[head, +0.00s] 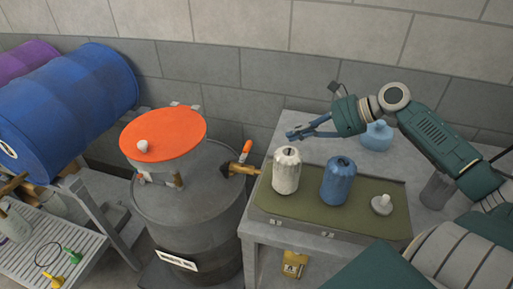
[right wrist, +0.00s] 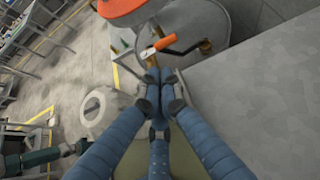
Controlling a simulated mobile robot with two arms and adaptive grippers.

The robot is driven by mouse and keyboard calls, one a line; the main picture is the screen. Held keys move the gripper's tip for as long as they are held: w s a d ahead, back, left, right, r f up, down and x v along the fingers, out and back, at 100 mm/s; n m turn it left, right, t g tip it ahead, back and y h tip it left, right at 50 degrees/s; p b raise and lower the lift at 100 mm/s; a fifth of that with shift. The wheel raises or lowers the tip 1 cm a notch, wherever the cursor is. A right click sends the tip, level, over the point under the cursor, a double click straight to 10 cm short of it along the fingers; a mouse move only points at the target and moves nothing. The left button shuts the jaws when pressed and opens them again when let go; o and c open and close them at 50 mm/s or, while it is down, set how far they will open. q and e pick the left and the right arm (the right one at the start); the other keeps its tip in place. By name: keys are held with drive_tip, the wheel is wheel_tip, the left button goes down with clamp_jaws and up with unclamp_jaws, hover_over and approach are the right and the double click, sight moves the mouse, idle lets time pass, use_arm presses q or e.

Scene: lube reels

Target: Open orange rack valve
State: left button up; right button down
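The valve's orange handle (head: 246,147) stands tilted upward above a brass fitting (head: 241,169) beside the grey drum. In the right wrist view the orange handle (right wrist: 163,42) lies just beyond my fingertips, with a dark lever bar running from it. My right gripper (head: 291,133) is above the table's back left corner, right of the handle and apart from it. In the right wrist view its blue fingers (right wrist: 160,77) meet at the tips with nothing seen between them. My left gripper is not seen in the head view.
A grey drum (head: 190,215) carries an orange disc (head: 165,131) on top. A white canister (head: 286,172), a blue canister (head: 338,183) and a small pale knob (head: 382,204) stand on the green-topped case (head: 310,219).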

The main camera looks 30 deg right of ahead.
sight(248, 149)
drive_tip(key=p+x, duration=0.2)
drive_tip(key=x, duration=1.1)
drive_tip(key=shift+w+a+r, duration=0.1)
drive_tip(key=shift+w+a+f, duration=0.2)
drive_tip(key=shift+f, duration=0.15)
drive_tip(key=shift+a, duration=0.1)
